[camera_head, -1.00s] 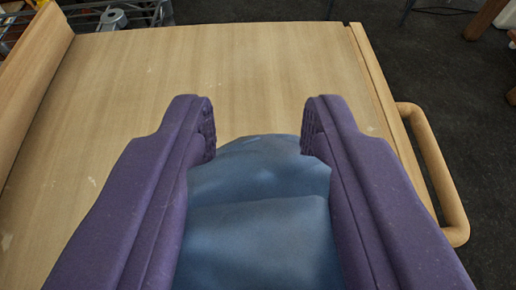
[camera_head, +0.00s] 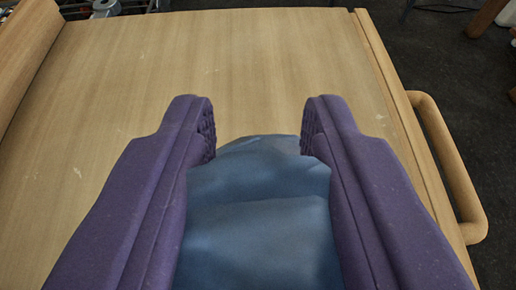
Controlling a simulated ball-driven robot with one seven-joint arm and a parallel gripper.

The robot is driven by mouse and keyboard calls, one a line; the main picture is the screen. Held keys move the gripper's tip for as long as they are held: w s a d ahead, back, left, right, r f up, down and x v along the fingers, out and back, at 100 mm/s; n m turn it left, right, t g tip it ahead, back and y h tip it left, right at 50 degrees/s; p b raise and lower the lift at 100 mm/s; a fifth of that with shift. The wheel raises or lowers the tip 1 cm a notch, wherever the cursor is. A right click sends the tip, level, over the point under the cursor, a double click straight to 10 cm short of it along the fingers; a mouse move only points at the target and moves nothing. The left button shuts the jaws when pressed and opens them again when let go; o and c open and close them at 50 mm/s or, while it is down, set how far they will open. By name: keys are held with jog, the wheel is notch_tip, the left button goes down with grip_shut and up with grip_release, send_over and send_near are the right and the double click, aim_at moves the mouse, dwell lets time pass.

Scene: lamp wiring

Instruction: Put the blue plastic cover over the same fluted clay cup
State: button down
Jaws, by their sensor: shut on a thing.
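My gripper (camera_head: 258,125) shows as two purple fingers in the lower half of the view. It is shut on the blue plastic cover (camera_head: 262,215), which fills the space between the fingers and reaches down to the bottom edge of the picture. The cover's far edge is rounded and its surface is creased. The fluted clay cup is not in view; whether anything lies beneath the cover is hidden.
A wooden tabletop (camera_head: 240,65) lies beyond the fingers, bare where it shows. It has a raised wooden side at the left (camera_head: 28,60) and a rail with a rounded handle (camera_head: 455,170) at the right. Dark floor (camera_head: 440,60) lies beyond.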

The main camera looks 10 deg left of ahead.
jog(key=shift+f, duration=0.15)
jog(key=c, duration=0.7)
grip_release()
